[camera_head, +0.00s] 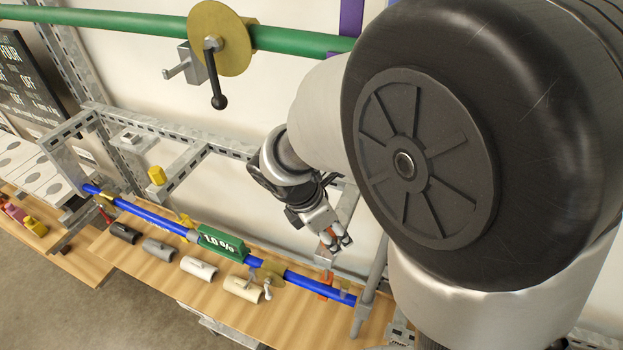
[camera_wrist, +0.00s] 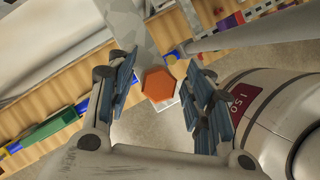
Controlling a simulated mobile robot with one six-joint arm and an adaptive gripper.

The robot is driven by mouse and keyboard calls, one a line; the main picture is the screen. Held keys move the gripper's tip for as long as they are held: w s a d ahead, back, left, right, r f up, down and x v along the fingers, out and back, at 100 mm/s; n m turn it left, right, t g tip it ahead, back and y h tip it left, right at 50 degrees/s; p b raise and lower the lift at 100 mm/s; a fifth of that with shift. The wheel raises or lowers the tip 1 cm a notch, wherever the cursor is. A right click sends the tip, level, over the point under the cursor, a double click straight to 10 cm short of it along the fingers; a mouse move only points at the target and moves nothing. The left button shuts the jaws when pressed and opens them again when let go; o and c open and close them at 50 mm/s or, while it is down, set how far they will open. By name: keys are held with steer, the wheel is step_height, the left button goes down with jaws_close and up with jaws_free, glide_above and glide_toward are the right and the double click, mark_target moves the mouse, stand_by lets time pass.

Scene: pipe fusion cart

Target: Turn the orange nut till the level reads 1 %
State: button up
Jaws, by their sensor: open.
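The orange hex nut (camera_wrist: 158,84) shows face-on in the wrist view, at the end of a grey metal strut (camera_wrist: 135,38). My gripper (camera_wrist: 162,70) is open, with one finger on each side of the nut and visible gaps to both. In the head view my gripper (camera_head: 338,243) points down near the right end of the blue pipe (camera_head: 322,287). A bit of orange shows by its fingers there, but the nut is mostly hidden. The green level display (camera_head: 222,243) on the pipe reads about 1 %; its decimal digit is hard to read.
A grey upright post (camera_head: 372,270) stands right of my gripper. A wooden shelf (camera_head: 185,295) below holds several pipe fittings. A green pipe (camera_head: 300,41) with a brass disc and black-knobbed lever (camera_head: 217,85) runs above. My arm blocks the right side.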

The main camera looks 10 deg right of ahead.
steer(key=v, duration=1.1)
steer(key=shift+a+r, duration=0.2)
steer(key=shift+r, duration=0.1)
stand_by(0.4)
